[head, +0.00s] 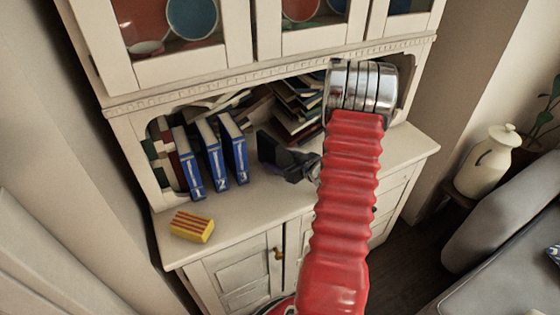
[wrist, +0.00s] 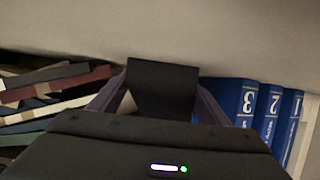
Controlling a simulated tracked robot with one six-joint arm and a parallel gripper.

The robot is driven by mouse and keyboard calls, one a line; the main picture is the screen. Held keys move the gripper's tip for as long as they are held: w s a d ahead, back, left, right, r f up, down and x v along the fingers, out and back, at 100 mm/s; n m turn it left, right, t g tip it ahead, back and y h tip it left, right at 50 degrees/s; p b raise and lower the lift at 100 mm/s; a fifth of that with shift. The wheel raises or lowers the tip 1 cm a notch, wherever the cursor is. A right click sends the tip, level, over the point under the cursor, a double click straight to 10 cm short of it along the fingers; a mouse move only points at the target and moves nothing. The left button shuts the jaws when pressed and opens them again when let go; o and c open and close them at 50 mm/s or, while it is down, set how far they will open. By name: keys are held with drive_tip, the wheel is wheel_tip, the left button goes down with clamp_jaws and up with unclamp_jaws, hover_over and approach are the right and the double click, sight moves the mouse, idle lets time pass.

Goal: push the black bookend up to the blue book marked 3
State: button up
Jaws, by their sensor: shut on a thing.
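The black bookend (head: 270,149) stands on the cabinet counter, to the right of the blue book marked 3 (head: 236,150). A narrow gap shows between them in the head view. My gripper (head: 292,166) comes from the right and is shut on the bookend. In the wrist view the bookend (wrist: 162,88) stands between the two fingers of my gripper (wrist: 155,100), and book 3 (wrist: 240,98) is just to the right, its number upside down. One finger partly covers the space between bookend and book.
Blue books 2 (head: 212,155) and 1 (head: 187,163) stand left of book 3. Several books lie in a loose pile (head: 293,105) behind the bookend. A yellow striped block (head: 192,226) lies on the front left of the counter (head: 240,205). The shelf opening is low overhead.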

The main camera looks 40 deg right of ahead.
sight(262, 173)
drive_tip(key=shift+a, duration=0.15)
drive_tip(key=shift+w+a, duration=0.35)
drive_tip(key=shift+a, duration=0.8)
drive_tip(key=shift+w+a, duration=0.4)
drive_tip(key=shift+a, duration=0.8)
drive_tip(key=shift+w+a, duration=0.35)
drive_tip(key=shift+a, duration=0.8)
drive_tip(key=o, duration=1.8)
drive_tip(key=v, duration=1.3)
drive_tip(key=shift+s+r, duration=0.1)
drive_tip(key=shift+s, duration=0.3)
drive_tip(key=shift+w+d, duration=0.1)
